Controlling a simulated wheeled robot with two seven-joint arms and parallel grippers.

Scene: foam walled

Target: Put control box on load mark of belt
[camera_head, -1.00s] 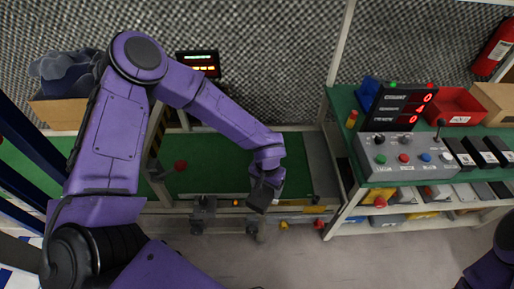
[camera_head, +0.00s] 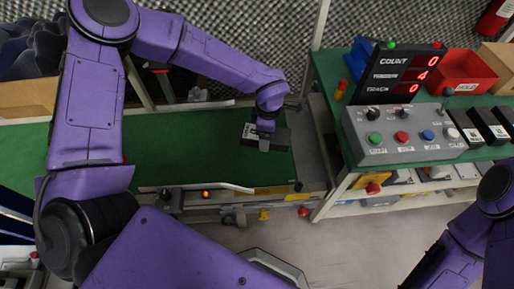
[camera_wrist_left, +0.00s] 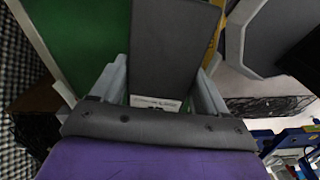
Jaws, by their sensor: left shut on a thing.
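The control box (camera_head: 281,139) is a dark grey block with a pale label at its left end. It also shows in the wrist view (camera_wrist_left: 175,45), between the two fingers. My left gripper (camera_head: 264,143) is shut on it, over the right end of the green belt (camera_head: 190,150). I cannot tell whether the box touches the belt or hangs just above it. No load mark can be made out on the visible belt. My right arm shows at the lower right, but its gripper is out of view.
A metal rail (camera_head: 200,187) runs along the belt's near side. To the right stands a bench with a grey button panel (camera_head: 400,133), a count display (camera_head: 401,75), a red bin (camera_head: 460,72) and dark labelled boxes (camera_head: 490,124). The belt left of the box is clear.

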